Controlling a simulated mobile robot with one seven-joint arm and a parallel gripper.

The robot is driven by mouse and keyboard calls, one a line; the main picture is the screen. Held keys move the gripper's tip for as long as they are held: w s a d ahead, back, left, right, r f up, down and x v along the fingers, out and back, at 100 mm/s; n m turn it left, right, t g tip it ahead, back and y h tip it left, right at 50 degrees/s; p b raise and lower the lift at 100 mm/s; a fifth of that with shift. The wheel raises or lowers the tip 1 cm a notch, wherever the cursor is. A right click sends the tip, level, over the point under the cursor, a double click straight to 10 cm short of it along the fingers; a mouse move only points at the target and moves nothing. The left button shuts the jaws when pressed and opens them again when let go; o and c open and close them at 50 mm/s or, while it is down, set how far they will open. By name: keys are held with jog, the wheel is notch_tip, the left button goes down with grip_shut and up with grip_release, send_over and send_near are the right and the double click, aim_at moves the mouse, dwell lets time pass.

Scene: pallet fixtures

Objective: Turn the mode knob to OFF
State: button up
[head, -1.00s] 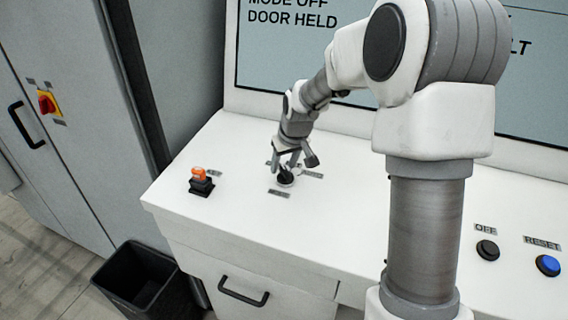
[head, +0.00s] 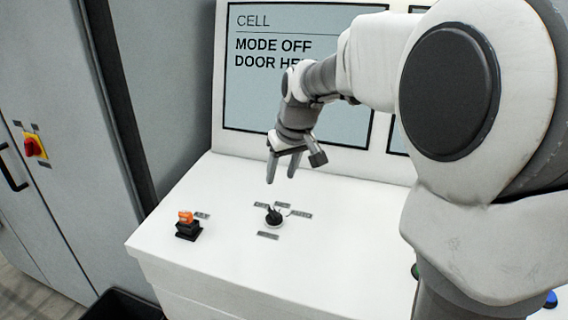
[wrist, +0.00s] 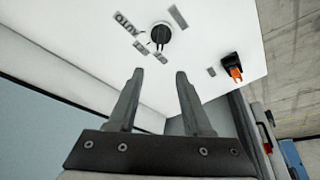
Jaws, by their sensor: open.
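The mode knob (head: 274,216) is a small black knob on a pale round base on the white console top. Small grey label plates surround it, their text mostly too small to read in the head view. The screen (head: 300,75) behind reads "MODE OFF". In the wrist view the knob (wrist: 161,36) lies beyond the fingertips, with a plate reading "AUTO" (wrist: 126,25) beside it. My gripper (head: 281,181) is open and empty, above and apart from the knob. Its two fingers (wrist: 159,73) show spread in the wrist view.
An orange-topped key switch (head: 187,225) on a black base stands left of the knob. A grey cabinet with a red and yellow switch (head: 35,147) is at far left. A dark bin (head: 122,305) sits below the console. The console top around the knob is clear.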

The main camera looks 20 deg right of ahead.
jog(key=shift+v, duration=1.7)
jog(key=shift+s+a, duration=0.1)
jog(key=s+a+r+m+h, duration=0.1)
jog(key=s+a+r, duration=0.15)
jog(key=s, duration=1.15)
jog(key=s+d+f+m+t, duration=0.1)
jog(key=s+f, duration=0.4)
jog(key=s, duration=0.5)
jog(key=shift+s+d+f, duration=0.2)
jog(key=shift+s, duration=0.15)
